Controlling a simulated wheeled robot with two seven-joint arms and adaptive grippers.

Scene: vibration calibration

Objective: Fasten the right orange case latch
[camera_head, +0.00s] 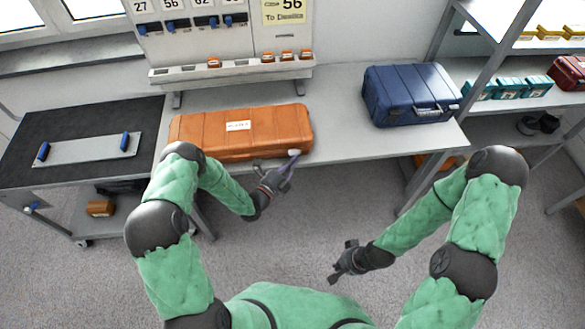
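The orange case (215,140) lies closed on the grey bench, with a white label on its top. Its front edge is partly hidden by my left arm and hand. The right latch is too small and covered to make out, so I cannot tell whether it is fastened. My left gripper (277,167) is at the front right of the case, close to its front edge, with its fingers apart. I cannot tell whether it touches the case. My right gripper (342,261) is open and empty above the floor, away from the bench.
A blue case (410,92) stands on the bench to the right. A grey cart (45,125) with a blue-handled plate (85,149) is at the left. A panel (205,40) with blue switches rises behind the orange case. The bench between the two cases is clear.

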